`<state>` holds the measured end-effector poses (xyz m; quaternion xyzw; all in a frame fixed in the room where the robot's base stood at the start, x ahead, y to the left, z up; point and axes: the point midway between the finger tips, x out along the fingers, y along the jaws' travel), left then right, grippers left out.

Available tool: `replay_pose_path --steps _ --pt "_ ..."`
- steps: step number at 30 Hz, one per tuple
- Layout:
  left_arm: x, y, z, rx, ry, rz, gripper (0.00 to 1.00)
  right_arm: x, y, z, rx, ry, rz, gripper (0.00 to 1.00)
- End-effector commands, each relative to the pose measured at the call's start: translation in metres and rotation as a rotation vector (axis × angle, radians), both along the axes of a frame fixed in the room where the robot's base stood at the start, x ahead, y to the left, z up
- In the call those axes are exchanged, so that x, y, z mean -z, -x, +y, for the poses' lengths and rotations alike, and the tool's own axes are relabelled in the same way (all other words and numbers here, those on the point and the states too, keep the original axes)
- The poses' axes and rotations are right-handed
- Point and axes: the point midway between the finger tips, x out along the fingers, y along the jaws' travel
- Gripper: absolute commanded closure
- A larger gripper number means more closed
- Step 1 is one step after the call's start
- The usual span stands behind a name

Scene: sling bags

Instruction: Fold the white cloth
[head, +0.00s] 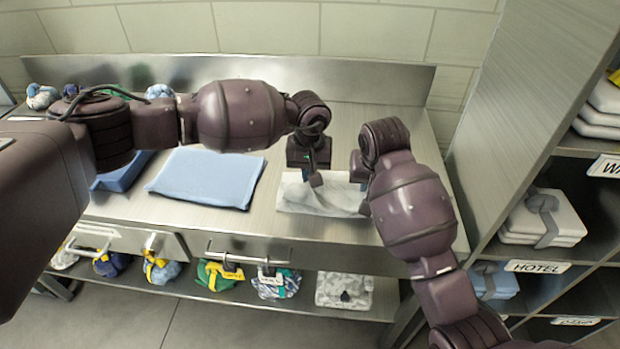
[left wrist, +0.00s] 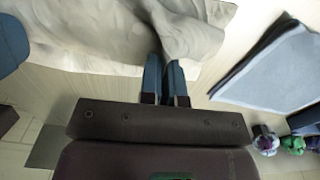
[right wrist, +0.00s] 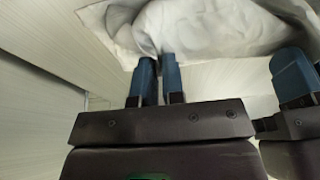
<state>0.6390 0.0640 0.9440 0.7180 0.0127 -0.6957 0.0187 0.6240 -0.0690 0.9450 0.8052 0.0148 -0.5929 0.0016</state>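The white cloth (head: 318,205) lies rumpled on the steel counter, near its front edge. My left gripper (head: 314,181) is over the cloth's middle. In the left wrist view its fingers (left wrist: 166,62) are close together on a raised fold of the cloth (left wrist: 95,30), which hides the tips. My right gripper (head: 362,184) is at the cloth's right end, partly hidden by its own arm. In the right wrist view its fingers (right wrist: 158,66) are nearly together, with bunched cloth (right wrist: 205,28) at their tips. A finger of my left gripper shows at the right of that view.
A folded blue cloth (head: 207,178) lies on the counter (head: 270,228) left of the white cloth. A blue tray (head: 122,172) is farther left. Rolled bags line the shelf below. A labelled shelf unit (head: 515,115) stands close on the right, with a metal backsplash behind.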

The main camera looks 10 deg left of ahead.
Motion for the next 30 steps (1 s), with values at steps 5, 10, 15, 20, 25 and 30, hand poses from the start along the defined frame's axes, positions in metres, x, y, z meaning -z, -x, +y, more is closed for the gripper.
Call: replay_pose_path --steps 5,10,15,20,25,30 --pt "0.002 0.000 0.007 0.000 0.000 -0.001 0.83 0.002 0.000 -0.007 0.000 0.000 -0.001 0.79" --pt "0.001 0.001 0.013 0.000 0.000 -0.001 0.70 0.001 0.000 -0.013 0.000 0.000 -0.001 0.66" --pt "0.001 0.002 0.019 0.001 0.000 -0.001 0.57 0.001 0.000 -0.020 0.000 0.001 -0.002 0.53" --pt "0.001 0.002 0.025 0.001 0.000 -0.001 0.45 0.001 0.000 -0.025 -0.001 0.001 -0.003 0.41" --pt "0.001 0.003 0.031 0.000 -0.001 -0.001 0.32 0.001 0.001 -0.031 -0.002 0.003 -0.003 0.28" --pt "0.001 0.004 0.036 0.001 -0.001 -0.001 0.19 0.000 0.001 -0.037 -0.002 0.004 -0.004 0.15"
